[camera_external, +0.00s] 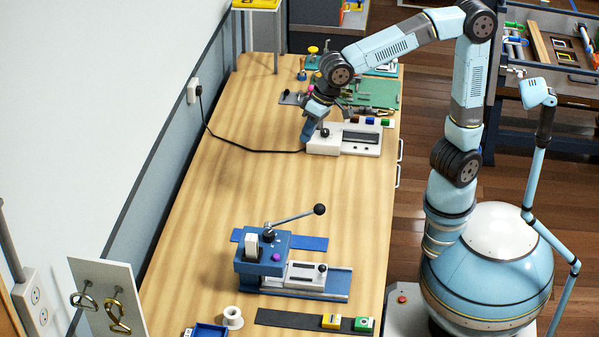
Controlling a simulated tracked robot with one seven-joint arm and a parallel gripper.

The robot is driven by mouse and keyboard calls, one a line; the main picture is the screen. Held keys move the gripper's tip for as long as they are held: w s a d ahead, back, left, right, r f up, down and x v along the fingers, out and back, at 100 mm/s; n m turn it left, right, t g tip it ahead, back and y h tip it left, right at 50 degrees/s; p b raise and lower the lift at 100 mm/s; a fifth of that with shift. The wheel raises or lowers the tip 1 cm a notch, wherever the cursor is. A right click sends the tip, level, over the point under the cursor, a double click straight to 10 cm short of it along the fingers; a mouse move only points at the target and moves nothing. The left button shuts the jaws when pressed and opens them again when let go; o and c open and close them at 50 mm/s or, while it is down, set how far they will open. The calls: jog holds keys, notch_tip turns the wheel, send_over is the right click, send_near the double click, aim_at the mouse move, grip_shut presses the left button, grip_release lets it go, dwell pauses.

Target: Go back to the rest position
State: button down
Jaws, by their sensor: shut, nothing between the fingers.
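My gripper (308,135) is at the far part of the wooden workbench (210,205). It points down beside the left end of a white device (361,139) that has a dark panel and a black knob. The fingers are small and partly hidden against the device, and I cannot tell whether they touch it. Nothing shows held in them. My arm reaches across from the right, bent high over the bench's right edge.
A blue lever press (264,257) stands on the near bench, its black-knobbed lever (320,209) sticking up. A black cable (243,150) runs from the device to a wall socket (193,91). A green mat (374,93) with small parts lies behind. The middle of the bench is clear.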

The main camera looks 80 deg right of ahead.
jog(key=s+d+f+n+t+h, duration=0.1)
jog(key=s+d+f+n+h, duration=0.1)
jog(key=s+d, duration=1.8)
jog(key=shift+s+n+t, duration=0.3)
jog(key=shift+s+n, duration=0.3)
jog(key=shift+s, duration=0.35)
dwell(0.9)
